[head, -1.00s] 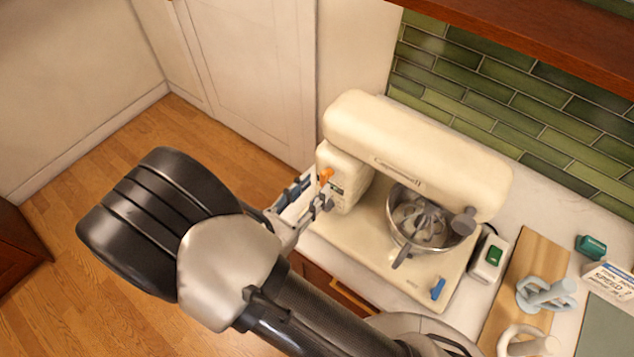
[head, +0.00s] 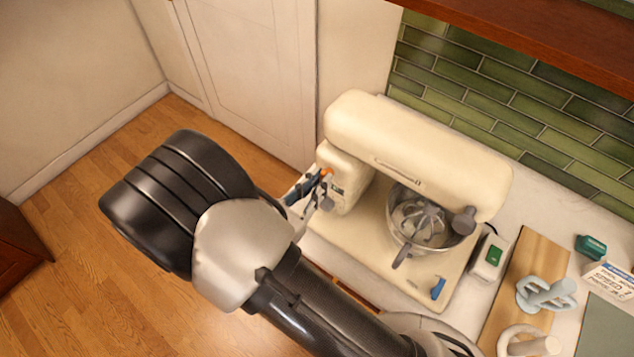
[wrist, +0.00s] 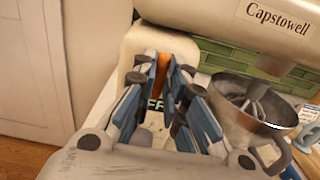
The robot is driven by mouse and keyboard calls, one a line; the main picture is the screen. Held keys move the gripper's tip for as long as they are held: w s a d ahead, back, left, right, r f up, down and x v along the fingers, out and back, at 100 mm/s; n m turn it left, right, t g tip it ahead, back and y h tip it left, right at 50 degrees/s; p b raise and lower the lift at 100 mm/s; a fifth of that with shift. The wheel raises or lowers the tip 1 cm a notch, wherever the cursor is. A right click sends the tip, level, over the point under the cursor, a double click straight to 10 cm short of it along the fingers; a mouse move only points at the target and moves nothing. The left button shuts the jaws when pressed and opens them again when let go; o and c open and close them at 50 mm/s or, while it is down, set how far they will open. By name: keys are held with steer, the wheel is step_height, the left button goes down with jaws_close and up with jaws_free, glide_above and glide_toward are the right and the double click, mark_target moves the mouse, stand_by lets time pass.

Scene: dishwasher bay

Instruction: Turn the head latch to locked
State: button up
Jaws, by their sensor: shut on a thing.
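The cream stand mixer (head: 415,150) stands on the counter with its head down over the steel bowl (head: 405,250). The orange head latch (head: 328,172) is on the left end of its column, and it also shows in the wrist view (wrist: 162,72). My gripper (head: 322,180) is at that end of the mixer, with its blue-padded fingers (wrist: 160,75) on both sides of the latch, shut on it. The fingers hide part of the latch and of the printed panel behind it, so its exact angle is hard to read.
A white box with a green switch (head: 490,257), a wooden board (head: 522,285) and pale blue mixer attachment (head: 545,293) lie right of the mixer. A blue lever (head: 438,288) is on the mixer's base. Open floor (head: 80,250) is at the left.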

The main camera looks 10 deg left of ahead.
jaws_close()
steer(key=n+p, duration=0.2)
steer(key=n, duration=0.2)
steer(key=n+p, duration=0.2)
steer(key=n, duration=0.3)
steer(key=shift+w+a+p, duration=0.1)
steer(key=shift+a+p, duration=0.1)
steer(key=shift+p, duration=0.2)
steer(key=n+p, duration=0.1)
steer(key=n, duration=0.3)
steer(key=shift+f+n+p, duration=0.15)
steer(key=shift+n+p, duration=0.15)
steer(key=shift+n, duration=0.1)
steer(key=shift+a+f+n+p, duration=0.15)
steer(key=shift+n+p, duration=0.3)
steer(key=shift+n, duration=1.75)
steer(key=o, duration=0.8)
jaws_free()
steer(key=v, duration=1.2)
